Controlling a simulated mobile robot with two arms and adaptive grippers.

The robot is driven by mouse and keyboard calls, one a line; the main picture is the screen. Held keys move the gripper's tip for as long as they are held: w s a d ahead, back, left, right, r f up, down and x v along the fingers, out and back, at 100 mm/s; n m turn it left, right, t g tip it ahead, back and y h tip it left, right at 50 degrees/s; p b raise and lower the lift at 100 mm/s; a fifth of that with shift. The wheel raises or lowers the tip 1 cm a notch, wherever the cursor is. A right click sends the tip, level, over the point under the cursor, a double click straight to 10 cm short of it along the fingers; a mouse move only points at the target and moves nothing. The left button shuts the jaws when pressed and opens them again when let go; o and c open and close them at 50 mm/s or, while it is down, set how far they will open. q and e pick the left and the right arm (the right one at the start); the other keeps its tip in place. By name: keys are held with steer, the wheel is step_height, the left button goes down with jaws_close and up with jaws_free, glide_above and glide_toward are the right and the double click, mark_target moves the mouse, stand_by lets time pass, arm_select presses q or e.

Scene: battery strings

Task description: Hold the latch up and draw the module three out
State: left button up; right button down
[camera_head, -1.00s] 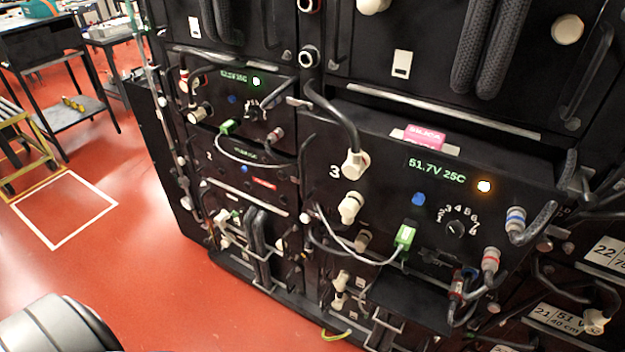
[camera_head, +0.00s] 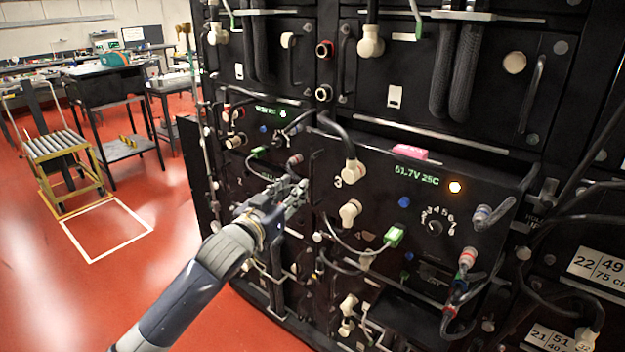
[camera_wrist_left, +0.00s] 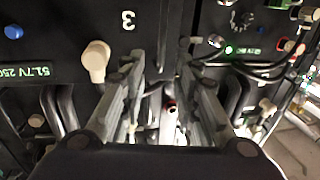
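Module three (camera_head: 455,215) is a black unit in the rack, marked 3, with a green 51.7V 25C readout and an orange light. Its cream plugs, one of them at its left side (camera_head: 350,211), and a cable with a green connector (camera_head: 393,237) are on its front. My left gripper (camera_head: 300,190) is in front of the rack, just left of the module's left edge. In the left wrist view its two fingers (camera_wrist_left: 160,72) stand apart with nothing held between them. Module three's face (camera_wrist_left: 65,30) lies beside them, at the left. I cannot clearly make out the latch. My right gripper is not in view.
A pink tag (camera_head: 409,152) lies above module three's readout. Hoses and cables hang around the rack front. A yellow-framed roller cart (camera_head: 57,145) and a dark table (camera_head: 105,85) stand at the left. The red floor (camera_head: 120,280) between is mostly clear.

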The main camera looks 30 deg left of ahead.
mark_target(311, 173)
arm_select(q)
steer(key=w, duration=0.3)
steer(key=w+a+p, duration=0.1)
steer(key=w, duration=0.3)
steer(key=w+p, duration=0.1)
steer(key=w, duration=0.3)
steer(key=shift+a+f, duration=0.15)
steer(key=shift+a, duration=0.1)
steer(key=shift+c, duration=0.6)
jaws_close()
